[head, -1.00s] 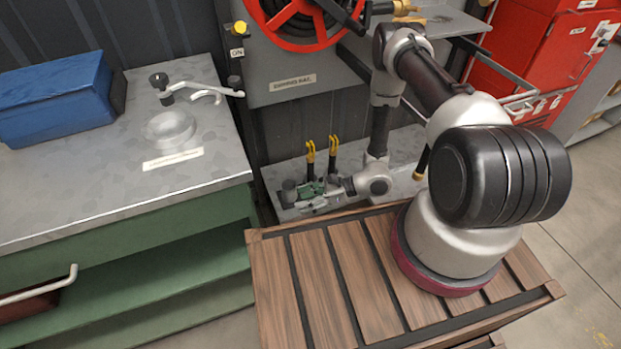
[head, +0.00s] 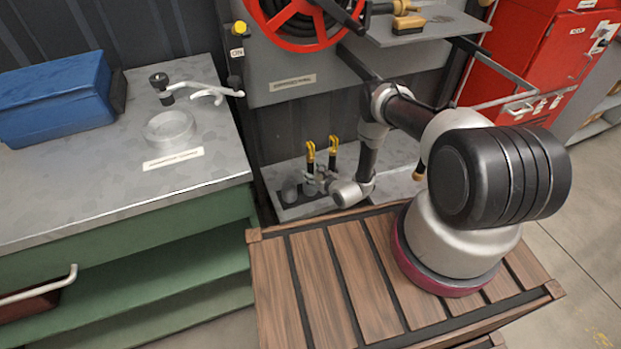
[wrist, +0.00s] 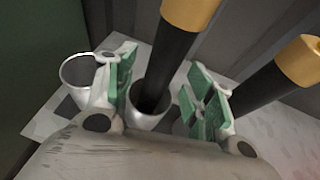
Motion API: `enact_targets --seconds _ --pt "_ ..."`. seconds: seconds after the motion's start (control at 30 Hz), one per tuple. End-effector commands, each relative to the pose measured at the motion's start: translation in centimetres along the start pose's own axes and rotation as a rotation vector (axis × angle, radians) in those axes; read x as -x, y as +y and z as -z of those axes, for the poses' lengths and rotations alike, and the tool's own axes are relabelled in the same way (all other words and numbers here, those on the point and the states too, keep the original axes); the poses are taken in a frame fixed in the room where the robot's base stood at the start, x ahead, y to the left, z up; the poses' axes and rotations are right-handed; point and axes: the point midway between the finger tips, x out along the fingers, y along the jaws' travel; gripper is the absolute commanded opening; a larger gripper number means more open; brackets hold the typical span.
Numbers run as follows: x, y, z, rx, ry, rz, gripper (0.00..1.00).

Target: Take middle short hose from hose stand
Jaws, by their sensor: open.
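The hose stand (head: 300,211) is low against the back wall. It holds two upright black short hoses with yellow-brass ends. The middle short hose (head: 310,152) stands in a round metal cup; in the wrist view its dark shaft (wrist: 166,68) rises between my fingers. The other hose (head: 333,150) stands to its right and shows at the right in the wrist view (wrist: 262,92). The left cup (wrist: 78,82) looks empty. My gripper (wrist: 164,80) is open, its green-padded fingers on either side of the middle hose, with no clear contact visible.
A grey bench (head: 215,150) with a blue toolbox (head: 55,98) and a metal ring (head: 169,127) is on the left. A red hose reel (head: 300,20) and grey panel are above the stand. Red cabinets (head: 545,50) stand at the right.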

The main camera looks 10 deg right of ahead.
Motion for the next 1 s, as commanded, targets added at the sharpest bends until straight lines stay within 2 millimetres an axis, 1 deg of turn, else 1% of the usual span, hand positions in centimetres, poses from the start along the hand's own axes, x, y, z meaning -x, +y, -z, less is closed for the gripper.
enact_targets --seconds 0.03,0.1,0.17,0.4,0.43,0.47,0.5,0.67,0.7,0.73,1.0 --pt "-0.8 0.0 -0.1 0.002 -0.001 -0.001 0.53" --pt "-1.7 0.1 0.0 0.002 -0.001 -0.001 0.53" --pt "-2.1 0.1 0.0 0.001 0.000 -0.002 0.53" --pt "-2.4 0.0 0.0 0.000 0.001 -0.001 0.53" --pt "-2.4 0.0 0.0 0.000 0.001 -0.001 0.51" --pt "-2.4 0.0 0.0 0.000 0.001 -0.001 0.46" --pt "-2.4 0.0 0.0 0.000 0.001 -0.001 0.39" --pt "-2.4 0.0 0.0 0.000 0.001 -0.001 0.10" --pt "-2.4 0.0 0.0 0.000 0.001 -0.001 0.02" --pt "-2.4 0.0 0.0 0.000 0.001 -0.001 0.00" --pt "-2.4 0.0 -0.1 0.001 -0.001 -0.001 0.00"
